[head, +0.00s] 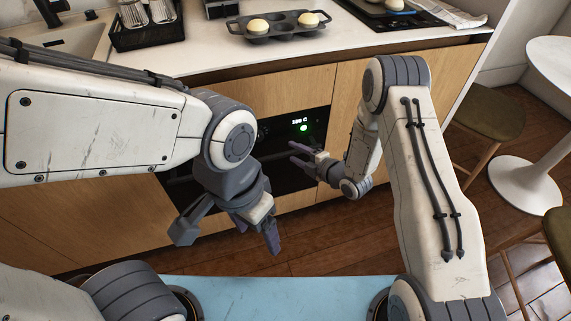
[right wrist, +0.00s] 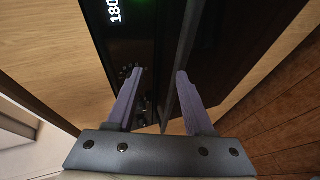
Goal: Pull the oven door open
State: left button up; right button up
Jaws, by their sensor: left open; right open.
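The oven (head: 291,125) is black and built into the wooden cabinet front, with a lit 180 C display and a green light. Its dark door (head: 292,178) looks shut in the head view, partly hidden by my arms. My right gripper (head: 306,155) is open at the oven front, near the door's upper part. My left gripper (head: 256,230) is open and empty, in front of the oven.
The white countertop (head: 215,55) above holds a muffin tray (head: 280,32) with pale buns, a black basket (head: 147,30) and a hob (head: 405,22). A stool (head: 490,110) and white table (head: 553,65) stand at right. Wooden floor lies before the cabinets.

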aim_at(287, 156)
jog(key=s+d+f+n+t+y+b, duration=0.2)
jog(key=s+d+f+t, duration=0.1)
jog(key=f, duration=0.3)
pick_arm(q)
notch_tip(287, 156, down, 4)
jog(key=shift+f+b, duration=0.2)
jog(key=shift+b, duration=0.4)
pick_arm(e)
jog(key=x, duration=1)
jog(key=shift+r, duration=0.25)
grip_shut()
